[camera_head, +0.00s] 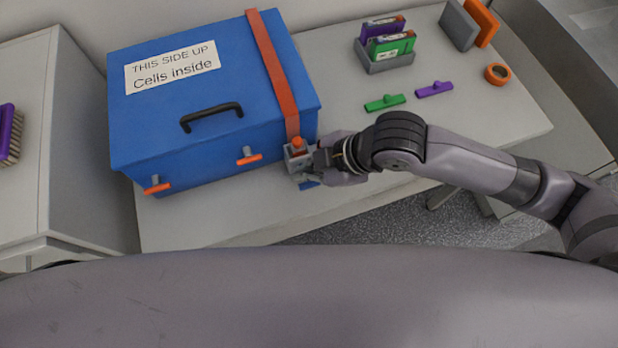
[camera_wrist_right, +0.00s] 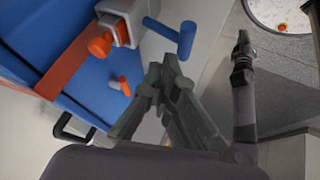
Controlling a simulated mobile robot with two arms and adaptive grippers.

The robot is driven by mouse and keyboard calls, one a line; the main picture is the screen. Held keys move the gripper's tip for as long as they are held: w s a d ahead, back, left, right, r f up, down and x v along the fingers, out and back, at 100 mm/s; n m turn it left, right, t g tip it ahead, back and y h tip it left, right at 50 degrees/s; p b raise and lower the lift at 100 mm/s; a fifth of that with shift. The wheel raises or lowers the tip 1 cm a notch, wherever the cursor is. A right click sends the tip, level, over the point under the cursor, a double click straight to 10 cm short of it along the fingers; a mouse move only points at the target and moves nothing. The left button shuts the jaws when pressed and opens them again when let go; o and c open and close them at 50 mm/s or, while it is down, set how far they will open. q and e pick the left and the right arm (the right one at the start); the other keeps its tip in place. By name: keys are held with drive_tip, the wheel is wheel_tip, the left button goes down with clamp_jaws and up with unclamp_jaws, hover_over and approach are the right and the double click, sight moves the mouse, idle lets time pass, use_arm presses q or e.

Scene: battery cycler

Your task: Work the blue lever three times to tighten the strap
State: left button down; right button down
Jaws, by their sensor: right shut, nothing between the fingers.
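The blue lever (camera_wrist_right: 172,36) is T-shaped and sticks out of the grey ratchet housing (camera_wrist_right: 121,22) in the right wrist view. In the head view, the lever (camera_head: 309,185) shows low beside the grey ratchet (camera_head: 298,158), which has an orange knob on top. The orange strap (camera_head: 271,70) runs over the blue case (camera_head: 220,110) down to the ratchet. My right gripper (camera_wrist_right: 166,72) is shut and empty, its tips just short of the lever; it also shows beside the ratchet (camera_head: 318,165). What seems my left gripper (camera_wrist_right: 243,50) hangs apart in the wrist view.
The case has a black handle (camera_head: 211,116) and orange latches (camera_head: 157,188). On the table's right lie a green piece (camera_head: 385,102), a purple piece (camera_head: 434,89), an orange tape roll (camera_head: 497,74) and a grey holder (camera_head: 385,63). The table's front edge is close below the lever.

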sight(308, 185)
drive_tip(key=shift+s+f, duration=0.1)
drive_tip(key=shift+f, duration=0.25)
drive_tip(key=shift+s+d+f+b, duration=0.1)
drive_tip(key=shift+s+f+b, duration=0.15)
drive_tip(key=shift+f, duration=0.45)
drive_tip(key=shift+s+d+f+b, duration=0.1)
drive_tip(key=shift+f+b, duration=0.2)
drive_tip(key=shift+f, duration=0.35)
idle(1.3)
drive_tip(key=shift+r, duration=0.15)
drive_tip(key=shift+w+a+r+p, duration=0.1)
drive_tip(key=shift+w+r+p, duration=0.1)
drive_tip(key=shift+r+p, duration=0.75)
drive_tip(key=shift+w+a+r+p, duration=0.1)
drive_tip(key=shift+w+r+p, duration=0.1)
drive_tip(key=shift+r+p, duration=0.75)
drive_tip(key=shift+f+p, duration=0.25)
drive_tip(key=shift+p, duration=0.1)
drive_tip(key=r+p, duration=0.2)
drive_tip(key=w+r+p, duration=0.1)
drive_tip(key=r+p, duration=0.1)
drive_tip(key=p, duration=0.1)
drive_tip(key=shift+w+a+r, duration=0.1)
drive_tip(key=shift+a+r, duration=0.1)
drive_tip(key=shift+r, duration=0.15)
